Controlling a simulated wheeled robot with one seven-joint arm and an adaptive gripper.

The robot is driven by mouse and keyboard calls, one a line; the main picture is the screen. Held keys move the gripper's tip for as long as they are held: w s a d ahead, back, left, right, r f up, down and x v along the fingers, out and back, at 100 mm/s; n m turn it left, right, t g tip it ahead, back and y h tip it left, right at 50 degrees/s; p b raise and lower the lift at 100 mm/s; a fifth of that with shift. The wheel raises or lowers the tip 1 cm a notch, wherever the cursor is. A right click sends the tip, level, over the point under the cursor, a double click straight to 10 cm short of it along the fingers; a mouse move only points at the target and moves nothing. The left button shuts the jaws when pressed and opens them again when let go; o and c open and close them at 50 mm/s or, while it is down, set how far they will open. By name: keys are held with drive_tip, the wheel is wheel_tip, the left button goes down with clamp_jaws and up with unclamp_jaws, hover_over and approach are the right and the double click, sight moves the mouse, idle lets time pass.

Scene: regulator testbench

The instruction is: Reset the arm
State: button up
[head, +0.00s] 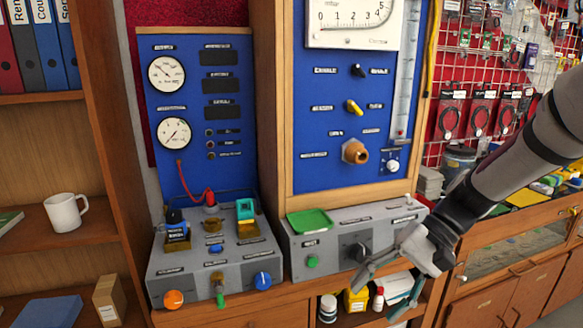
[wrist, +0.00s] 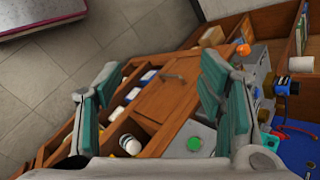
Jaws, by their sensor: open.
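My arm reaches in from the right in the head view. My gripper (head: 378,287) is in front of the right grey control box (head: 340,238), near its lower right corner. In the wrist view my gripper (wrist: 155,95) has its two teal-padded fingers wide apart with nothing between them. Behind the fingers are the wooden bench front and a green button (wrist: 194,144). Whether the gripper touches the box cannot be told.
The left grey box (head: 215,265) carries orange, green and blue knobs. Blue gauge panels (head: 207,100) rise behind. A shelf with a white mug (head: 65,213) stands left. Bottles and small boxes (head: 356,299) sit under the bench. Open tiled floor (wrist: 60,85) shows in the wrist view.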

drive_tip(key=s+d+r+n+t+h+p, duration=0.1)
drive_tip(key=s+d+r+t+h, duration=0.1)
drive_tip(key=s+r, duration=0.4)
drive_tip(key=s+d+r+n+t+h+p, duration=0.1)
drive_tip(key=s+r+t+h, duration=0.3)
drive_tip(key=s, duration=0.9)
wheel_tip(320, 180, up, 2)
drive_tip(key=shift+s+d+r+n+t+h+p, duration=0.15)
drive_tip(key=shift+d+n+t+h+p, duration=0.3)
drive_tip(key=shift+h, duration=0.75)
